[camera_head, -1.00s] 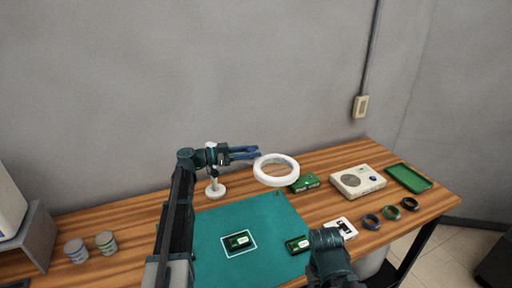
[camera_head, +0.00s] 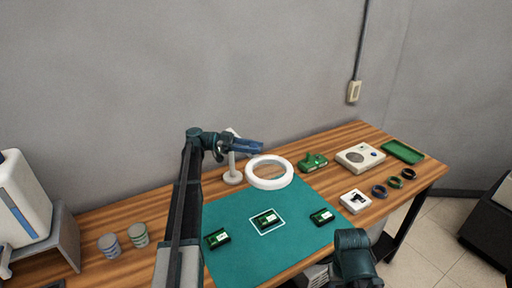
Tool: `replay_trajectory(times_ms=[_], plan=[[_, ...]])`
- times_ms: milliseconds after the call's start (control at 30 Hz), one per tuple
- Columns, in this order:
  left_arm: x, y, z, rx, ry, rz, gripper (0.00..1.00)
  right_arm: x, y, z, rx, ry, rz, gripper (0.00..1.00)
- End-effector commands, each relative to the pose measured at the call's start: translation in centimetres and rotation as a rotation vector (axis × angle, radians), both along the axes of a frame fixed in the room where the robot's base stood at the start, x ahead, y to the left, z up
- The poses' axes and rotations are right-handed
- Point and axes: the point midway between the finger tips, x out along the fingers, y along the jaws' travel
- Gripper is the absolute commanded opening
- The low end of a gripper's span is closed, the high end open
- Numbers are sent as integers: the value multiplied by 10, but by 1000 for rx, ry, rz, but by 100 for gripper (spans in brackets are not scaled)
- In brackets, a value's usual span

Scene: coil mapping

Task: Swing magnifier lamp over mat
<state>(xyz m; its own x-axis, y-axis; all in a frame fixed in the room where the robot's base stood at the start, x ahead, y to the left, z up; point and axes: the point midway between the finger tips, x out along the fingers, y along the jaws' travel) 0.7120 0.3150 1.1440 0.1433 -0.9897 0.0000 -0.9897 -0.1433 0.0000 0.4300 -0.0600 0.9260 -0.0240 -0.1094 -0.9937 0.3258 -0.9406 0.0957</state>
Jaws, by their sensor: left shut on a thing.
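The magnifier lamp has a white ring head (camera_head: 269,184), a white post (camera_head: 232,166) and a round foot behind the mat. The ring hangs over the back edge of the teal mat (camera_head: 240,262) as seen here. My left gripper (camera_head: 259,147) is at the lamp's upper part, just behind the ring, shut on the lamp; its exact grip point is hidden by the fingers. On the mat, a green board (camera_head: 267,220) lies inside a white outline, with other boards at left (camera_head: 217,238) and right (camera_head: 322,216). Only part of my right arm shows, at the bottom right.
Right of the lamp are a green object (camera_head: 313,161), a white device (camera_head: 360,157) and a green tray (camera_head: 403,152). A small white box (camera_head: 355,201) and several coils (camera_head: 394,182) lie nearer. Two round stacks (camera_head: 138,235) stand at left, near a grey stand (camera_head: 58,243).

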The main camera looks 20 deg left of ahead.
Motion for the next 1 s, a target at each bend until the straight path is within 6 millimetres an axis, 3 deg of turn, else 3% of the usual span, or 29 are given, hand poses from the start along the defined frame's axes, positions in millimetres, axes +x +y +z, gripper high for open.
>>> replay_trajectory(times_ms=[467, 500, 633, 1000], plan=[[0, 0, 0, -2, 0, -9, 0, 0, 0, 0, 0, 0, 0, 50], [0, 0, 0, -2, 0, -8, 44, 0, 0, 0, 0, 0, 0, 50], [0, 0, 0, -1, 0, -8, 68, 0, 0, 0, 0, 0, 0, 50], [0, 0, 2, -1, 0, -8, 69, 0, 0, 1, 0, 0, 0, 50]])
